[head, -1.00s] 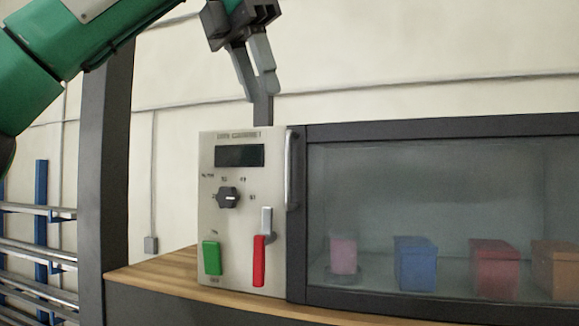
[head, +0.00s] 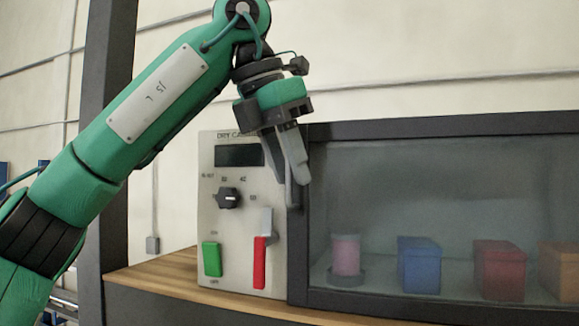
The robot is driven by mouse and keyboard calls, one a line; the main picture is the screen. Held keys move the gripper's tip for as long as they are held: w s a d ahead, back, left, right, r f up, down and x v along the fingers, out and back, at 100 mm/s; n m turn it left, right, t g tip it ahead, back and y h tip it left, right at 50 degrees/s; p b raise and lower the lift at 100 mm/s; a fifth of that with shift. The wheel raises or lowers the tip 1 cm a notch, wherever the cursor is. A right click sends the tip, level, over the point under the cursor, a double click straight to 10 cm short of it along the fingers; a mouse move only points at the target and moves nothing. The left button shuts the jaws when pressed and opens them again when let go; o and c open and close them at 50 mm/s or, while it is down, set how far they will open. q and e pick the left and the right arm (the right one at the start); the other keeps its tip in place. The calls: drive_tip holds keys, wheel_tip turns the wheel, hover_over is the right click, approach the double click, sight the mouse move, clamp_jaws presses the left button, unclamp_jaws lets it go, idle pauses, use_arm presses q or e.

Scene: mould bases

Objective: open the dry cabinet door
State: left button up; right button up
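The dry cabinet has a pale control panel (head: 222,225) on its left and a dark-framed glass door (head: 430,128) on its right. The door is shut. My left gripper (head: 297,195) points down in front of the door's left edge, where the upright handle is. Its fingers look a little apart and cover most of the handle. I cannot tell whether the handle is between the fingers or behind them. My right gripper is not in view.
The panel carries a display (head: 238,156), a black knob (head: 228,198), a green switch (head: 212,259) and a red-handled lever (head: 260,262). Behind the glass stand a pink spool (head: 345,255), a blue bin (head: 419,265), a red bin (head: 499,271) and an orange bin (head: 562,270). A dark post (head: 105,190) stands at left.

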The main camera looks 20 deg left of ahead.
use_arm(q)
drive_tip(key=shift+f, duration=0.25)
drive_tip(key=shift+d, duration=0.1)
clamp_jaws()
